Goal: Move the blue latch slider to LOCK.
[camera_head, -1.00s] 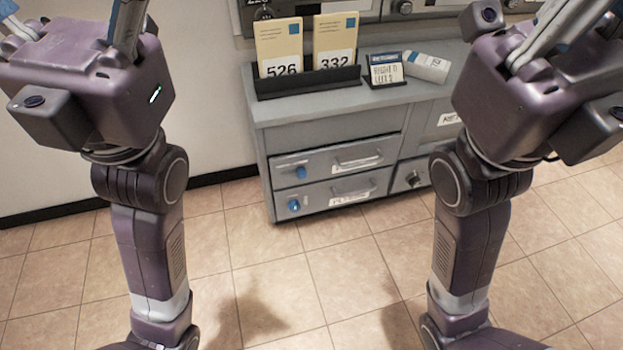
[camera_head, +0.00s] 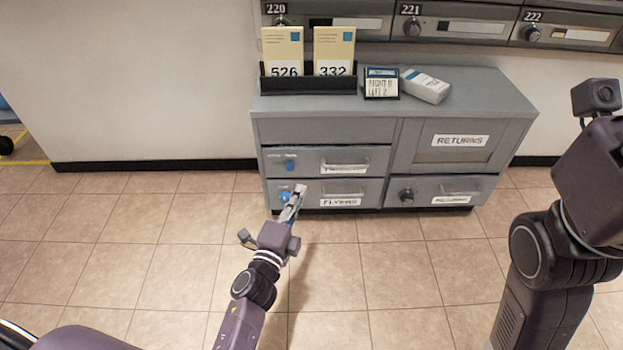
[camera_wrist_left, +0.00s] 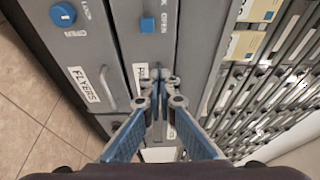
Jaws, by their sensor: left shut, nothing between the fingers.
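The blue latch slider (camera_head: 290,165) is on the upper left drawer front, at its left end. In the left wrist view the slider (camera_wrist_left: 148,24) is a small blue block near the word OPEN. My left gripper (camera_head: 299,189) is shut and empty. In the head view its tips overlap the lower left drawer, below and right of the slider. In the left wrist view the left gripper (camera_wrist_left: 159,74) appears below the slider, apart from it. My right gripper is out of view; only its arm shows at the right.
A round blue knob (camera_head: 284,198) is on the lower FLYERS drawer (camera_head: 365,187), close to my left gripper. The cabinet top (camera_head: 470,90) holds a black card rack (camera_head: 308,84), a small sign (camera_head: 381,84) and a white box (camera_head: 425,86). The tiled floor in front is clear.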

